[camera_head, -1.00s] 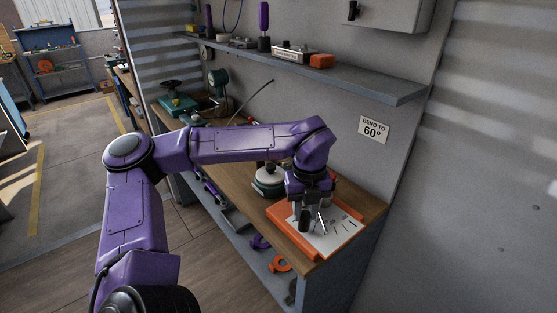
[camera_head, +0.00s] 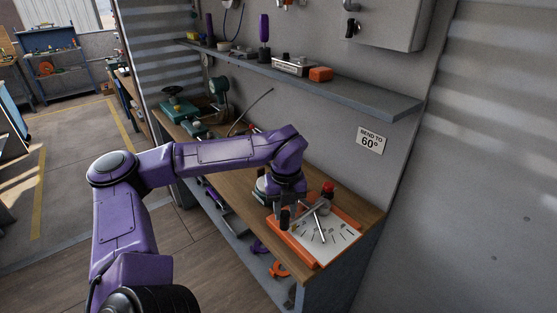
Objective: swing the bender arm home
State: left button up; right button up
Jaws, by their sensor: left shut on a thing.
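The bender sits on an orange base (camera_head: 293,246) at the near end of the workbench, with a white marked dial plate (camera_head: 340,238) on it. A grey metal bender arm (camera_head: 306,211) lies over the left part of the plate, and a thin bright rod (camera_head: 321,229) slants across the plate. A red-topped part (camera_head: 328,187) stands at the back of the base. My left gripper (camera_head: 286,213) points down at the left side of the base, shut on the bender arm's end; my own wrist partly hides the grip. My right gripper is not in view.
A round white and dark piece (camera_head: 261,187) stands just left of my wrist. A shelf (camera_head: 375,98) with tools runs above the bench (camera_head: 360,202). A green tool (camera_head: 178,110) stands at the bench's far end.

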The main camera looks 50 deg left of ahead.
pick_arm(q)
jog(key=shift+a+r, duration=0.15)
jog(key=shift+a, duration=0.2)
jog(key=o, duration=1.1)
jog(key=shift+c, duration=0.2)
notch_tip(320, 180, up, 6)
jog(key=p, duration=0.5)
jog(key=shift+p, duration=0.3)
